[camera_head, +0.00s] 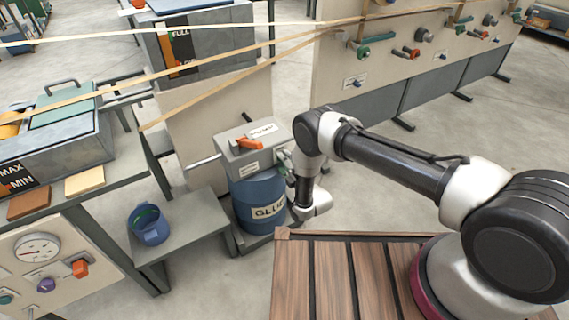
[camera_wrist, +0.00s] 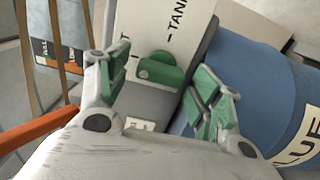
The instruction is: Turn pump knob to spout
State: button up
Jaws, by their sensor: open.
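The pump is a grey box (camera_head: 250,135) on top of a blue glue barrel (camera_head: 257,193). In the wrist view, the green pump knob (camera_wrist: 158,70) sticks out of the box's light label face. The word "TANK" stands to the knob's right, with a line beside it. At the left only the end of another word shows, a "T". My gripper (camera_wrist: 157,82) is open, with its green-padded fingers on either side of the knob. I cannot tell whether either pad touches it. In the head view my arm's end is at the box's right side and the knob cannot be made out.
An orange lever (camera_head: 249,143) lies on the box top; it also shows in the wrist view (camera_wrist: 38,126). A blue bucket (camera_head: 148,224) stands on a low grey bench (camera_head: 203,224) left of the barrel. Pale strips cross above. A slatted wooden deck (camera_head: 330,275) is in front.

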jog(key=v, duration=0.8)
dwell(0.4)
